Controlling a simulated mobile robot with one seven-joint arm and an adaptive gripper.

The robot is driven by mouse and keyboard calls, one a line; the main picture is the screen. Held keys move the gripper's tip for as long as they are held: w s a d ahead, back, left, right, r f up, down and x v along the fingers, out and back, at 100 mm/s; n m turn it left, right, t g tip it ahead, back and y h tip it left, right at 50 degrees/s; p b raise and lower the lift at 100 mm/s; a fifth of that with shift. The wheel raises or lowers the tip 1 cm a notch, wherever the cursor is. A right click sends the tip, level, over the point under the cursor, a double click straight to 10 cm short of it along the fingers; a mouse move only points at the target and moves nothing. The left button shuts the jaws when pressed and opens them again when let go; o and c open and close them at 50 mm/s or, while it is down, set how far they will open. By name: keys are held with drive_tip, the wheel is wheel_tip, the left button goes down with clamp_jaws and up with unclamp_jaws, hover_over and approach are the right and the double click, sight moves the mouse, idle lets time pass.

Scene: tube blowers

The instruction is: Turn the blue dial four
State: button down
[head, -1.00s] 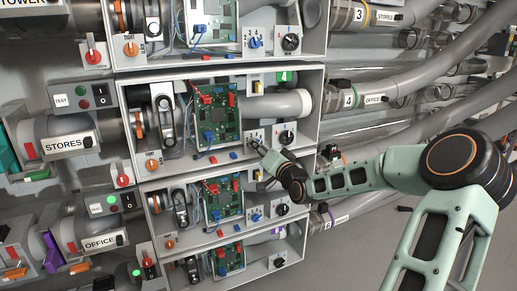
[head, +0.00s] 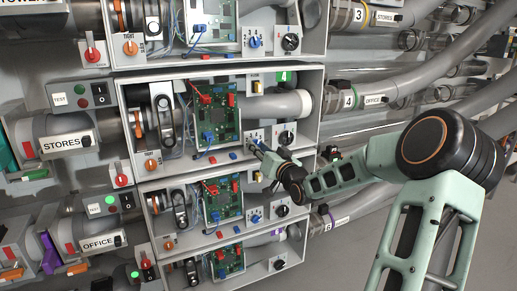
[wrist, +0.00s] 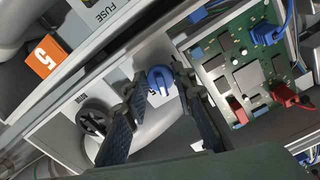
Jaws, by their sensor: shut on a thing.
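The blue dial (wrist: 160,80) sits on a pale panel beside the green circuit board (wrist: 255,65) in the wrist view. My gripper (wrist: 159,76) has one dark finger on each side of the dial and is shut on it. In the head view my gripper (head: 262,151) reaches from the right into the middle open box (head: 320,110), at the panel right of the board.
A black dial (wrist: 97,118) is on the same panel, close to a finger. Blue and red plugs (wrist: 288,95) stand on the board. The box walls lie close around the gripper. Thick grey tubes (head: 420,85) run at the right.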

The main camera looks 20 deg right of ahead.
drive_tip(key=c, duration=1.9)
unclamp_jaws()
drive_tip(key=s, duration=1.2)
drive_tip(key=shift+d, duration=0.25)
